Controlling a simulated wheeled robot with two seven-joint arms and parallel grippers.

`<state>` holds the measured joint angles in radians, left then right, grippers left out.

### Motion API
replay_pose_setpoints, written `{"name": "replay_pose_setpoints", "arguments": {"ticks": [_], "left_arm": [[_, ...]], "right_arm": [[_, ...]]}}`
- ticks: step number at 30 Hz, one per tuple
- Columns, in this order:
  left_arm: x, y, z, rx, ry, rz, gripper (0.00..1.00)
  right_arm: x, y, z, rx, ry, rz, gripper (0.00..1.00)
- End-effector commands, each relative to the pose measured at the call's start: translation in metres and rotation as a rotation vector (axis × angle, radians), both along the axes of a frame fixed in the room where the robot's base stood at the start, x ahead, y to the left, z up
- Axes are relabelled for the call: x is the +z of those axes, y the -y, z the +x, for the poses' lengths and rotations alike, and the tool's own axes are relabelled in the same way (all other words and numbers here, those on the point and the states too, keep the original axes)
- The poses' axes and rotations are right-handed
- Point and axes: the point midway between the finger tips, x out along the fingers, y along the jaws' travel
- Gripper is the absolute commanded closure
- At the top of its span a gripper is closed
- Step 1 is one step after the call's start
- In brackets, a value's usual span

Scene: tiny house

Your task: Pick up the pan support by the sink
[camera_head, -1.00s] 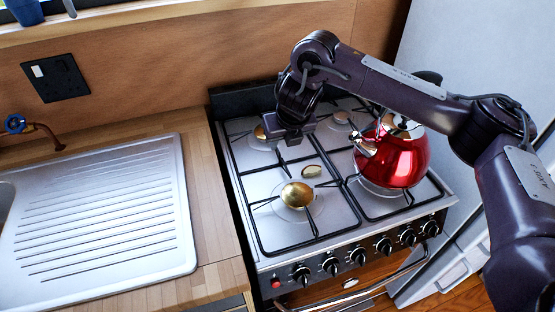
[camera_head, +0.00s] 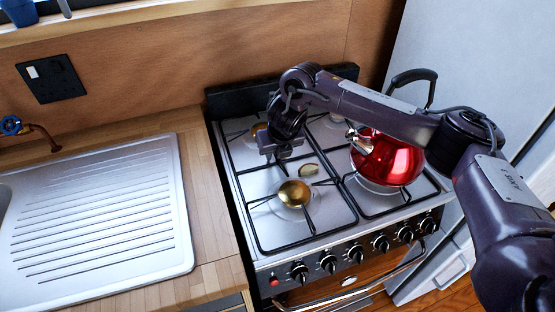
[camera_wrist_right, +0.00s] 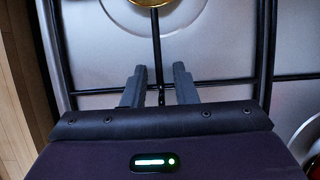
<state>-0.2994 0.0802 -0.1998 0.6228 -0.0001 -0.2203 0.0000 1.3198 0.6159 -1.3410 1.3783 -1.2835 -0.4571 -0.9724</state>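The pan support by the sink (camera_head: 310,238) is a black wire grate on the left half of the stove top. It lies flat around the two left burners. My right gripper (camera_head: 277,156) is over the middle of this grate, between the front and back burners, pointing down. In the right wrist view, its two grey fingers (camera_wrist_right: 157,84) are apart, with a thin black bar of the pan support (camera_wrist_right: 156,50) showing in the gap between them. I cannot tell how far the fingertips are above the bar. My left gripper is not in view.
A red kettle (camera_head: 388,160) stands on the right grate, close under my right arm. The brass front-left burner (camera_head: 294,193) is just in front of the gripper. A metal sink drainer (camera_head: 95,215) and wooden worktop (camera_head: 215,205) lie left. Knobs line the stove front.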

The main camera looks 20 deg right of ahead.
Motion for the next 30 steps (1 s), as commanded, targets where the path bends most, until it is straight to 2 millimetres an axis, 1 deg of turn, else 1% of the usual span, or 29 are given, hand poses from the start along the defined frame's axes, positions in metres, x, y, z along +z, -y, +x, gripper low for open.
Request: {"name": "replay_pose_setpoints", "arguments": {"ticks": [1,5,6,30], "left_arm": [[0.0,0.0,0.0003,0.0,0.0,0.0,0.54],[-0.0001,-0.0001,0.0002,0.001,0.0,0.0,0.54],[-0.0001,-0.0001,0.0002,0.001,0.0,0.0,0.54],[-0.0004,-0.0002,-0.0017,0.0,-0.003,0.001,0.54]], "right_arm": [[0.0002,0.0001,0.0,0.0,0.0,0.0,0.81],[0.0004,0.0002,0.0001,0.0,0.0,0.0,0.98],[0.0004,0.0002,0.0,-0.001,0.0,0.0,1.0],[0.001,0.0004,0.0003,-0.001,0.001,0.0,1.0]]}}
